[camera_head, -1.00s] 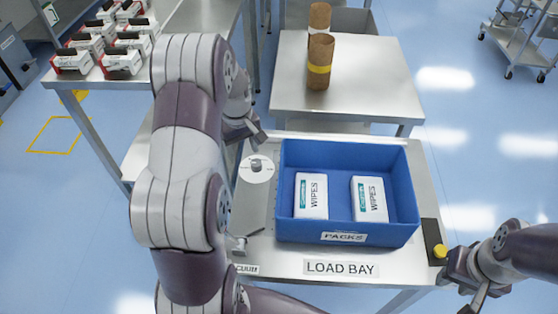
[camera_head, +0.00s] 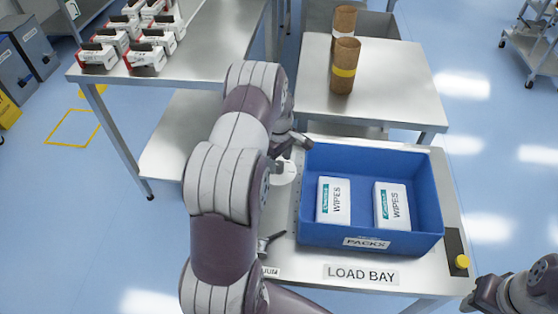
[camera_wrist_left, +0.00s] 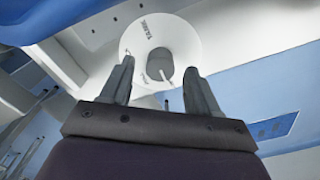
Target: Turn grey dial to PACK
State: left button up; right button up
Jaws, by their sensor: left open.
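The grey dial (camera_wrist_left: 160,62) sits on a round white plate (camera_wrist_left: 184,40) with small printed labels, seen in the left wrist view. I cannot read its setting. In the head view the white plate (camera_head: 286,174) shows only partly, and my left arm and gripper hide the knob. My left gripper (camera_head: 293,147) is open over the plate. In the left wrist view its two fingers (camera_wrist_left: 160,82) appear on either side of the knob's lower part; I cannot tell whether they touch it. My right gripper (camera_head: 474,302) is at the lower right corner, partly cut off.
A blue bin (camera_head: 370,243) with two wipes packs (camera_head: 334,202) stands right of the dial. A small lever (camera_head: 270,241) is in front of the dial. A yellow button (camera_head: 462,262) is at the table's right edge. Cardboard tubes (camera_head: 345,66) stand on the table behind.

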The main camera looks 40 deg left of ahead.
pick_arm(q)
jog(key=shift+f, duration=0.65)
jog(key=c, duration=1)
jog(key=m, duration=0.6)
jog(key=shift+p, duration=0.4)
jog(key=m, duration=1.1)
jog(key=shift+r+m+p, duration=0.1)
jog(key=shift+m+p, duration=0.2)
jog(key=m, duration=0.6)
jog(key=shift+a, duration=0.1)
